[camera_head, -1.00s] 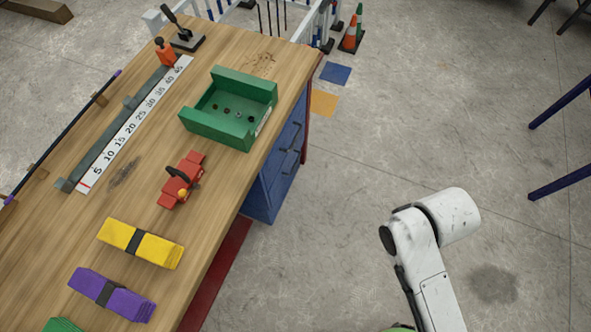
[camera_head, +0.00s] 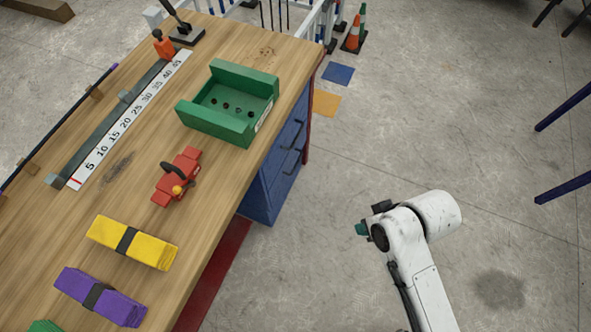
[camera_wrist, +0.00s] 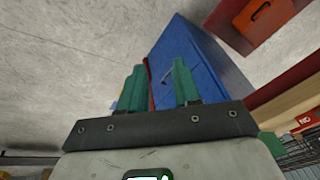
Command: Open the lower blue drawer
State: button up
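The blue drawer unit (camera_head: 262,199) stands under the right edge of the workbench. Its front shows two dark handles, an upper one (camera_head: 298,128) and a lower one (camera_head: 291,162). Both drawers look shut. In the wrist view the blue unit (camera_wrist: 205,60) appears tilted beyond my fingers, with one handle (camera_wrist: 167,75) in the gap; I cannot tell which drawer it belongs to. My gripper (camera_wrist: 157,85) has two teal fingers spread apart with nothing between them. In the head view only a teal bit of the gripper (camera_head: 362,229) shows, right of the unit and apart from it.
The wooden workbench (camera_head: 215,45) carries a green box (camera_head: 215,127), a red tool (camera_head: 177,178), a yellow bundle (camera_head: 133,242) and a purple bundle (camera_head: 100,297). Traffic cones (camera_head: 355,30) stand at the back. Floor between arm and drawers is clear.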

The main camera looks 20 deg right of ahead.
jog(key=shift+o, duration=0.4)
jog(key=w+a+f+t+y+b, duration=0.1)
jog(key=w+a+f+t+b, duration=0.1)
jog(key=w+a+f+b, duration=0.1)
jog(key=w+a+f+m+t+y+b, duration=0.1)
jog(key=w+a+f+b, duration=0.3)
jog(key=f, duration=0.6)
jog(key=w+t+y+b, duration=0.1)
jog(key=w+b, duration=0.1)
jog(key=w, duration=0.1)
jog(key=shift+w+f+y, duration=0.2)
jog(key=shift+w+y, duration=0.1)
jog(key=shift+w, duration=0.1)
jog(key=w+a+f+m+t+b, duration=0.1)
jog(key=w+f+m+t+b, duration=0.6)
jog(key=w+f+b, duration=0.6)
jog(key=w+d+f+m+t+h+b, duration=0.3)
jog(key=d+f+m+h+b, duration=0.2)
jog(key=f+m+b, duration=0.35)
jog(key=w+f+b, duration=0.2)
jog(key=w, duration=0.8)
jog(key=shift+w+a, duration=0.1)
jog(key=shift+f, duration=0.1)
grip_shut()
